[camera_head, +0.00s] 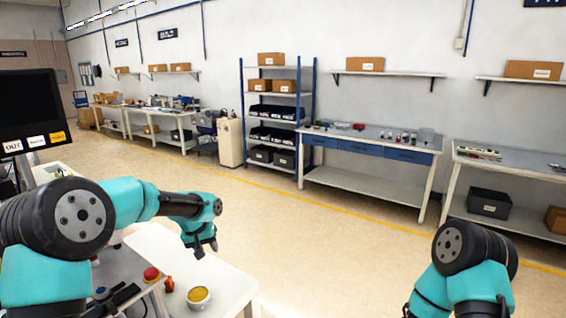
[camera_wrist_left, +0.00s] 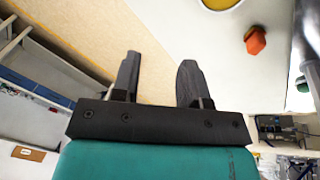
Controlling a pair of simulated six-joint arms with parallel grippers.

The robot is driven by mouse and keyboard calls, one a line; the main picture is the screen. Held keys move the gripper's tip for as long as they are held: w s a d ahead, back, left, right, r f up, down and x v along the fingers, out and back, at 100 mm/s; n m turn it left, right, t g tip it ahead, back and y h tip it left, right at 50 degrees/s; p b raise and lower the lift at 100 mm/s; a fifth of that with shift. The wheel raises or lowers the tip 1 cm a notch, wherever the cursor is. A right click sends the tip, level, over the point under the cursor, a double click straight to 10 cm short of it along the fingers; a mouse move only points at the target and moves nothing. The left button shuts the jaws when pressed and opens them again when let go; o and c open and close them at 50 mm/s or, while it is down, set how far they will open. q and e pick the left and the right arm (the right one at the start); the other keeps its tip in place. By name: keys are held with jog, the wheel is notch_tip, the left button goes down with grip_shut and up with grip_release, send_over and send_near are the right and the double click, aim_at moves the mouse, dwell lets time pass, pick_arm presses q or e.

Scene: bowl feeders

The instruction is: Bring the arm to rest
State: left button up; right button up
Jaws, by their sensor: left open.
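My left arm comes in from the left in the head view, with its teal links bent. Its gripper (camera_head: 205,245) hangs above the white table near the table's far edge. In the left wrist view the two dark fingers of the left gripper (camera_wrist_left: 158,80) stand apart with nothing between them. My right arm shows at the lower right of the head view as a teal and black joint. The right gripper is not in view.
A bowl with yellow contents (camera_head: 199,296) and an orange-red object (camera_head: 169,284) are on the white table (camera_head: 228,287). A red button (camera_head: 151,274) is beside them. A monitor (camera_head: 28,105) stands at left. Shelving and workbenches line the wall; the floor between is clear.

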pick_arm(q)
jog(key=s+d+f+m+h, duration=0.1)
jog(key=s+d+f, duration=0.25)
jog(key=f, duration=0.35)
jog(key=s+d+f, duration=0.3)
jog(key=s+f, duration=0.1)
jog(key=f, duration=0.3)
jog(key=s+d+f+m+h, duration=0.1)
jog(key=s+d+f, duration=0.25)
jog(key=f, duration=0.35)
jog(key=s+a+f, duration=0.2)
jog(key=s+f, duration=0.1)
jog(key=s, duration=0.4)
jog(key=s+a+f+n+g, duration=0.1)
jog(key=s+a+f, duration=0.2)
jog(key=s, duration=0.5)
jog(key=s+a+f, duration=0.2)
jog(key=s+f, duration=0.3)
jog(key=s, duration=0.3)
jog(key=shift+a+n+g, duration=0.35)
jog(key=shift+n+g, duration=0.05)
